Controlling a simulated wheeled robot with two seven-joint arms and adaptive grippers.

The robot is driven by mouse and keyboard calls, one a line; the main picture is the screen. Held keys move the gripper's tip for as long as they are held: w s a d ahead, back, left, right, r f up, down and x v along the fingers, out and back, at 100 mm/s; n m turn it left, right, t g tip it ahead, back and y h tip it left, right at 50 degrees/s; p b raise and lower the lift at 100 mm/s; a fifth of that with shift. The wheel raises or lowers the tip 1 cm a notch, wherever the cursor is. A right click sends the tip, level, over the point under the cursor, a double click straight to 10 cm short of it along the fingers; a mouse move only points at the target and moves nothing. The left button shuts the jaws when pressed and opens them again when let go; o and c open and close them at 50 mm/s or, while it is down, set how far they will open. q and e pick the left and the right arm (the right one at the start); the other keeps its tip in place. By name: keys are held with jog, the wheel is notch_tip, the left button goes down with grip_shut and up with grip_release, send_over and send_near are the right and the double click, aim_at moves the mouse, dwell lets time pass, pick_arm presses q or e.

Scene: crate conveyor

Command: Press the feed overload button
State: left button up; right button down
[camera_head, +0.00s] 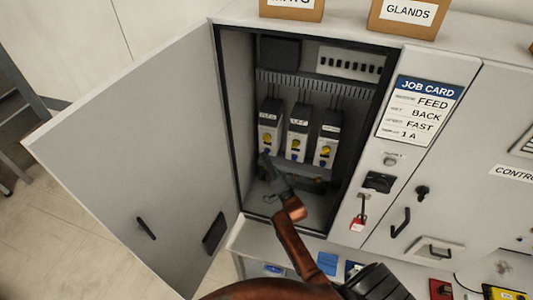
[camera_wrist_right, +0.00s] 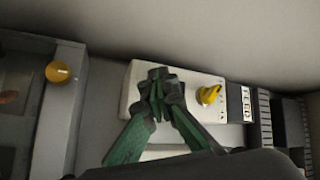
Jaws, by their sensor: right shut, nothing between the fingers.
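Three overload units stand in a row inside the open cabinet, the left unit (camera_head: 269,127), the middle unit (camera_head: 297,132) and the right unit (camera_head: 326,138). Each is pale with a yellow dial; blue buttons show low on the middle and right units. Contact cannot be told.
The cabinet door (camera_head: 135,150) is swung open to the left. A job card (camera_head: 420,108) on the right panel reads FEED, BACK, FAST, 1 A. A red padlock (camera_head: 357,224) hangs below it. Wiring duct (camera_head: 310,87) runs above the units; the cabinet walls are close around my arm.

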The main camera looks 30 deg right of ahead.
jog(key=shift+s+a+p, duration=0.5)
jog(key=shift+s+a, duration=0.1)
jog(key=shift+a, duration=0.05)
jog(key=s+a+p, duration=0.2)
jog(key=s+a, duration=0.1)
jog(key=shift+s+a, duration=0.15)
jog(key=shift+a, duration=0.25)
dwell(0.3)
dwell(0.7)
